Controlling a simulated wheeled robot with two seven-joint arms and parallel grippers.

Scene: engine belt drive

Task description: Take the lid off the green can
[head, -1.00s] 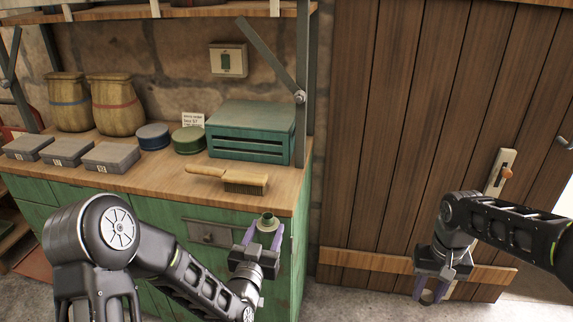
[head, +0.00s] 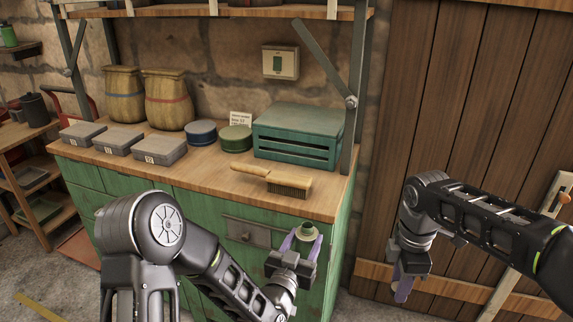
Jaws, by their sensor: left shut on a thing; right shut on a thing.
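My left gripper (head: 303,246) is shut on a small green can (head: 306,231) with a pale rim. It holds the can upright in front of the counter's front edge, to the right. The purple fingers are on both sides of it. My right gripper (head: 402,290) points down in front of the wooden door. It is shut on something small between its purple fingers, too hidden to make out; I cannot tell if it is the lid. The two grippers are well apart.
A wooden counter (head: 215,178) on green cabinets carries a brush (head: 290,186), a teal slatted box (head: 298,130), a green tin (head: 235,138), a blue tin (head: 202,131), grey boxes (head: 160,150) and two sacks (head: 166,100). The counter's front strip is mostly clear. Shelves stand left.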

